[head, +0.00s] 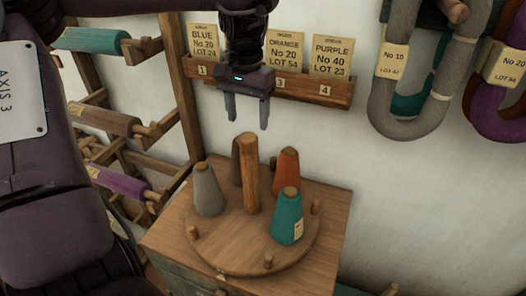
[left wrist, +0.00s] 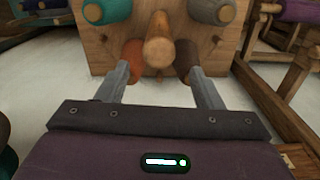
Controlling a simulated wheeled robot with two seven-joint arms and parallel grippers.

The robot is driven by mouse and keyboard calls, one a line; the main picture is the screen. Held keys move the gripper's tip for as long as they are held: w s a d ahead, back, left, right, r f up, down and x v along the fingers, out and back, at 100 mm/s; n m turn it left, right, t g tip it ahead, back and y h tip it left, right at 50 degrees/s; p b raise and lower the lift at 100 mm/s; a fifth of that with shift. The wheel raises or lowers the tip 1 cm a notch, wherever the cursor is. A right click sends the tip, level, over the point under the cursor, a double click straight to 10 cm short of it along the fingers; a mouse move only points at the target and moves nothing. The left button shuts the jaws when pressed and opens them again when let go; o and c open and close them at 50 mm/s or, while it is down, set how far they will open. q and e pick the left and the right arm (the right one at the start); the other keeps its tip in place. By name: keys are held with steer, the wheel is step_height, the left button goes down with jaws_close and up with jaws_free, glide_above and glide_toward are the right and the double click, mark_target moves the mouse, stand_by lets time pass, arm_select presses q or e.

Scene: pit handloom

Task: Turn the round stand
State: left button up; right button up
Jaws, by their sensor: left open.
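The round stand (head: 230,240) is a wooden disc with short pegs at its rim and a tall wooden post (head: 250,175) at its middle. It carries a grey cone (head: 207,190), a teal cone (head: 287,217), an orange cone (head: 286,168) and a dark brown cone (head: 236,160) partly behind the post. My left gripper (head: 247,124) is open and empty, pointing down above and behind the post, apart from it. In the left wrist view, the post (left wrist: 159,45) shows end-on beyond and between the fingertips. My right gripper is not in view.
The stand sits on a wooden cabinet (head: 325,215). Behind, a wall rack (head: 330,90) holds labelled cards. A spool rack (head: 185,110) stands at left, and grey (head: 382,110) and purple (head: 490,110) yarn hanks hang at right.

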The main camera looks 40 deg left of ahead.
mark_target(247, 137)
arm_select(q)
steer(key=shift+w+d+f, duration=0.1)
steer(key=shift+w+f, duration=0.3)
steer(key=shift+f, duration=0.15)
steer(key=f, duration=0.1)
steer(key=s+f+p, duration=0.1)
steer(key=f, duration=0.2)
steer(key=shift+s+f, duration=0.1)
steer(key=shift+s, duration=0.15)
steer(key=shift+w+f+p, duration=0.15)
steer(key=shift+f+p, duration=0.1)
steer(key=shift+f, duration=0.3)
steer(key=shift+w+f+p, duration=0.15)
steer(key=shift+f+p, duration=0.1)
steer(key=shift+f, duration=0.6)
jaws_close()
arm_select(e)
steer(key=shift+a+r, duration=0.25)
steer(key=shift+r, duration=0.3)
